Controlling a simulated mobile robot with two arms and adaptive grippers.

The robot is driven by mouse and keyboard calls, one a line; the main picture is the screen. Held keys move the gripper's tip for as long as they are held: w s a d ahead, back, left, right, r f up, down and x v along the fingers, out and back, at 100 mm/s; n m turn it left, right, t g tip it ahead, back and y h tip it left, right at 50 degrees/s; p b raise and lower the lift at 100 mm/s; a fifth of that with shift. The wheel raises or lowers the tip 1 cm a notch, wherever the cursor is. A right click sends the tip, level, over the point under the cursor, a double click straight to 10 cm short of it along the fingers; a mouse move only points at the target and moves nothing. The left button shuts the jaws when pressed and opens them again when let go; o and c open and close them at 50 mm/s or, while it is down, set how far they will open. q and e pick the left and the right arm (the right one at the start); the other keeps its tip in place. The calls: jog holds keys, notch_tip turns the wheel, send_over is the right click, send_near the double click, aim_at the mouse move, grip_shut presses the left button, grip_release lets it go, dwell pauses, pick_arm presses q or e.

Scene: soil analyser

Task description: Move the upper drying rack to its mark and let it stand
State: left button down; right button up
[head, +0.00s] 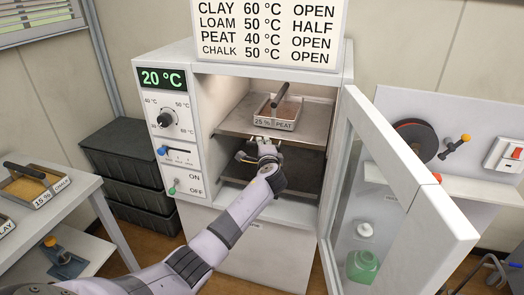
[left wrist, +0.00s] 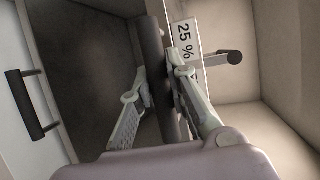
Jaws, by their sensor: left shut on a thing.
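The upper drying rack (head: 234,122) is a grey metal shelf inside the open white drying cabinet. A tray labelled 25 % PEAT (head: 284,124), with a dark handle, stands on it. My left gripper (head: 259,143) is at the rack's front edge. In the left wrist view, its fingers (left wrist: 161,82) are shut on the rack's dark front bar (left wrist: 153,42), one on each side. The tray's label (left wrist: 184,40) shows close beside the fingers. I cannot make out the mark for the rack. My right gripper is not in view.
A darker lower shelf (head: 304,172) lies below the rack. The glazed cabinet door (head: 398,190) stands open at the right. A sign (head: 268,32) stands on top. A table (head: 75,205) with trays is at the left, near stacked black crates (head: 125,150).

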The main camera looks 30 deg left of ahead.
pick_arm(q)
jog(key=shift+w, duration=0.2)
jog(key=shift+r, duration=0.2)
jog(key=c, duration=2)
grip_release()
jog(key=shift+a, duration=0.1)
jog(key=o, duration=0.5)
jog(key=shift+w+f, duration=0.15)
jog(key=shift+w, duration=0.1)
jog(key=shift+c, duration=0.2)
jog(key=shift+s, duration=0.1)
